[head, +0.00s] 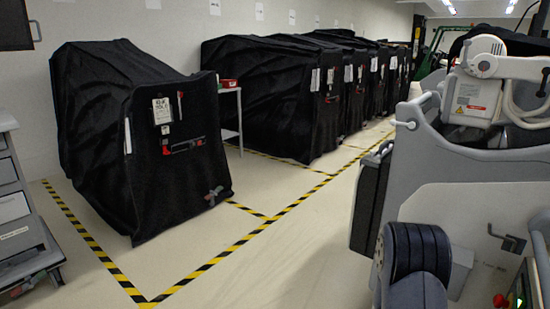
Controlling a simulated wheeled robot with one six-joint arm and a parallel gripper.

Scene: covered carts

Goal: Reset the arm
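My gripper is not visible in the head view, so its opening and anything in it cannot be seen. At the right edge a white and grey jointed part with a warning label rests over a large grey body. I cannot tell from this frame whether these belong to me. The arm's pose cannot be made out.
A cart under a black cover (95,130) stands at left inside yellow-black floor tape (237,246). A row of covered carts (262,85) runs back along the wall. A grey drawer unit (14,215) is at the left edge. The floor (270,270) in the middle is clear.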

